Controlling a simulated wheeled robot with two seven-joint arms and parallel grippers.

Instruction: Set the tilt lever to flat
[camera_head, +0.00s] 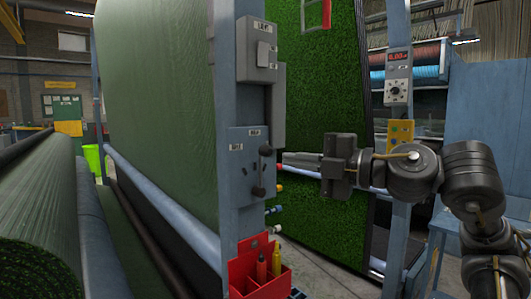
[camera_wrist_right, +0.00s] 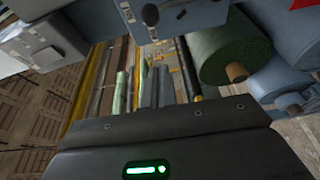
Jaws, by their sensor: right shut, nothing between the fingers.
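A grey-blue control plate (camera_head: 243,165) with small white labels is fixed to the blue post. I cannot read the labels or tell for certain which knob belongs to the tilt lever. My right gripper (camera_head: 287,158) is shut and empty, pointing left, just right of the plate and apparently apart from the knobs. In the right wrist view the gripper's dark body fills the bottom and its fingertips are hidden. My left gripper is out of view.
A grey switch box (camera_head: 258,50) sits above the plate. A red holder (camera_head: 258,270) with tools hangs below. Coloured handles (camera_head: 275,210) stick out beside the post. A hanging green turf sheet (camera_head: 315,110) stands behind my right gripper. A turf roll (camera_head: 40,200) lies at left.

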